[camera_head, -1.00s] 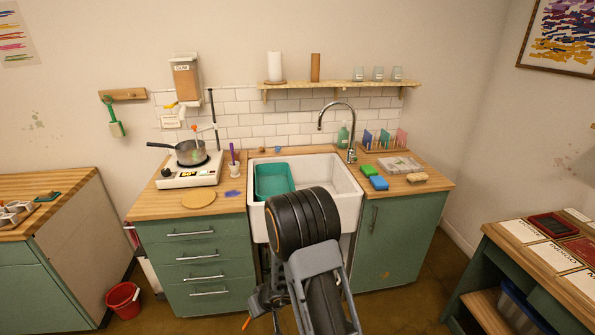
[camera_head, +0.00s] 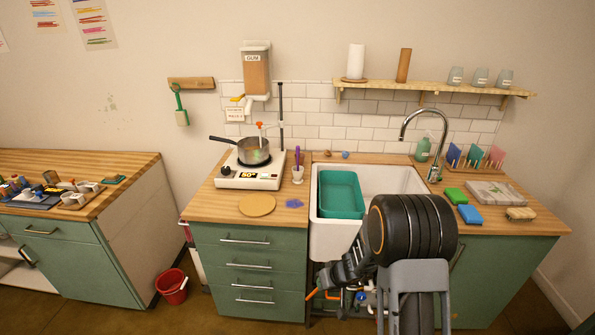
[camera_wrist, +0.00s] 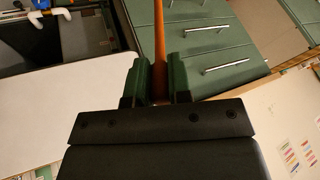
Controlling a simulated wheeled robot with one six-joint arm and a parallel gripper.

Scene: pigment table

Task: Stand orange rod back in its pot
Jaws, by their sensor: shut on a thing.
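My gripper (camera_wrist: 159,85) is shut on the orange rod (camera_wrist: 159,35) in the wrist view. The rod stands up between the green jaws, and its far end runs out of the picture. In the head view my gripper is low in front of the sink, partly behind my arm, and an orange end of the rod (camera_head: 312,294) shows there. A small white pot (camera_head: 298,176) stands on the counter between hot plate and sink, with a purple rod (camera_head: 297,156) upright in it. I cannot tell which pot belongs to the orange rod.
A saucepan (camera_head: 253,152) sits on the hot plate (camera_head: 232,176). A round wooden board (camera_head: 257,205) and a blue-purple smear (camera_head: 294,203) lie on the counter front. A teal basin (camera_head: 341,194) is in the sink. The left counter (camera_head: 139,163) holds several small items.

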